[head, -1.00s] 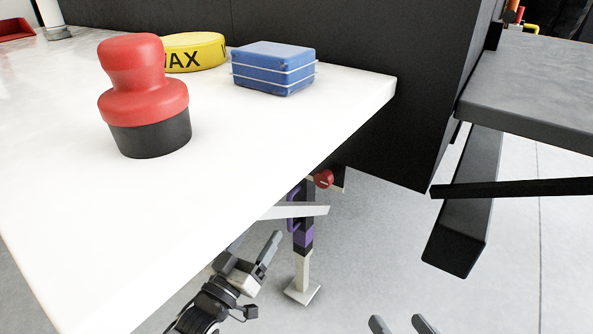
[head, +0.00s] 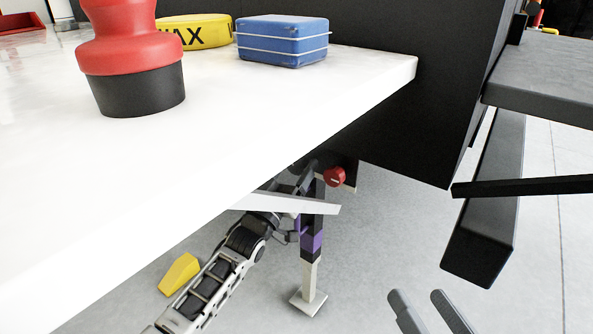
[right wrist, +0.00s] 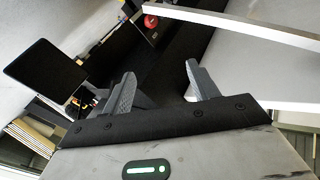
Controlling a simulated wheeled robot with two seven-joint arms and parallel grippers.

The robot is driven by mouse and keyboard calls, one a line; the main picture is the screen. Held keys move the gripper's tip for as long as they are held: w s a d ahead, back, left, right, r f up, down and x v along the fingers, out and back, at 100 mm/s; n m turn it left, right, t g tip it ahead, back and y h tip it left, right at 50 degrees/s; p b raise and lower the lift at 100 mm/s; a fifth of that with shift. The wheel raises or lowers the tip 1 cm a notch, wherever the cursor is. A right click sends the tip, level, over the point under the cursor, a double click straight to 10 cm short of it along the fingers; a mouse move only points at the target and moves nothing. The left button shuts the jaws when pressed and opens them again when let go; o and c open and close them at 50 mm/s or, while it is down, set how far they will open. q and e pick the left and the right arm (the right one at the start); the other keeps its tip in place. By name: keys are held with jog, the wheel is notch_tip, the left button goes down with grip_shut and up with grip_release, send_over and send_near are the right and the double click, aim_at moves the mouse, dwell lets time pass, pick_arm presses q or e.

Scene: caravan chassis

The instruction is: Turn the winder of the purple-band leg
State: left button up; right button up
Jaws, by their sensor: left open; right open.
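The purple-band leg (head: 312,241) stands upright below the white tabletop in the head view, with a pale foot plate on the floor. A red knob (head: 334,177) with a pale mark, which may be the winder, sits at the leg's upper end. It seems to show in the right wrist view as a red spot (right wrist: 150,21). My left gripper (head: 304,180) is open at the upper leg, just left of the red knob. A pale bar partly hides it, and I cannot tell whether it touches. My right gripper (head: 425,308) is open and empty, low and right of the leg; its fingers show in the wrist view (right wrist: 160,88).
The white tabletop (head: 230,130) overhangs my left arm. A pale bar (head: 285,204) crosses in front of the leg. A yellow wedge (head: 180,273) lies on the floor. A black beam (head: 485,215) and grey slab (head: 545,85) stand right.

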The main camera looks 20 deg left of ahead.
pick_arm(q)
jog(key=shift+w+d+r, duration=0.15)
jog(key=shift+w+r, duration=0.1)
jog(key=shift+w, duration=0.4)
pick_arm(e)
jog(key=shift+w+d+r+n+t, duration=0.1)
jog(key=shift+w+r+n+t, duration=0.2)
jog(key=shift+r, duration=0.1)
pick_arm(q)
jog(key=c, duration=1)
jog(key=shift+m+h, duration=0.4)
